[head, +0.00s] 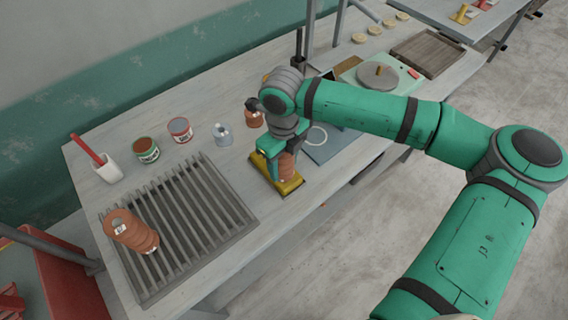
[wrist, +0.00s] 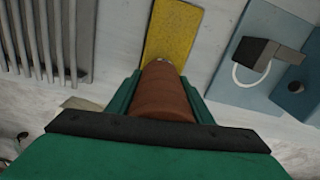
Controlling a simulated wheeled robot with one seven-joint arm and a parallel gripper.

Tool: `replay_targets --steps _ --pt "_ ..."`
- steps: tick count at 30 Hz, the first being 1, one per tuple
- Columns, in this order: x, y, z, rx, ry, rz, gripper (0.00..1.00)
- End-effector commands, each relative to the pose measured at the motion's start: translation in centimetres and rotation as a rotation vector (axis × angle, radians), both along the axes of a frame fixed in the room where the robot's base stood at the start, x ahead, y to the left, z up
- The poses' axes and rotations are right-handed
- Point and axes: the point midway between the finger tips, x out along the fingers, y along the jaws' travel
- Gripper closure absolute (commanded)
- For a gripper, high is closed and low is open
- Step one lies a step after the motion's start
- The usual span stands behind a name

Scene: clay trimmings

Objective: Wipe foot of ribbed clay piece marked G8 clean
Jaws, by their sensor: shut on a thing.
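My gripper (head: 283,150) is shut on a ribbed brown clay piece (head: 287,167), which stands between its fingers. It also shows in the wrist view (wrist: 165,94), with a finger on each side. Its far end is at a yellow sponge pad (head: 270,175), also seen in the wrist view (wrist: 172,35); I cannot tell whether they touch. A small pale mark shows on the held piece, too small to read. Another ribbed clay piece (head: 140,238) with a pale label lies on the slatted rack at left; its label is not legible.
The slatted grey rack (head: 215,190) fills the front left of the table. A white cup (head: 109,172), two tins (head: 146,150) (head: 180,130) and a grey bell-shaped item (head: 222,135) stand behind it. A blue-grey board (head: 330,146) is right of the sponge.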

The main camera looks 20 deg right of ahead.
Motion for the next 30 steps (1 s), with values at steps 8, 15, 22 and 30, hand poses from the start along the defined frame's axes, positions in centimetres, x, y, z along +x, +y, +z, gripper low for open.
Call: replay_targets --steps 8,15,22,30 --pt "1.4 0.5 0.0 0.001 -0.002 0.001 0.94" --pt "2.5 0.9 0.0 0.001 -0.002 0.001 0.94" --pt "3.5 1.3 0.0 0.0 -0.002 0.0 0.94" --pt "4.7 1.7 0.0 0.0 -0.002 0.0 0.94"
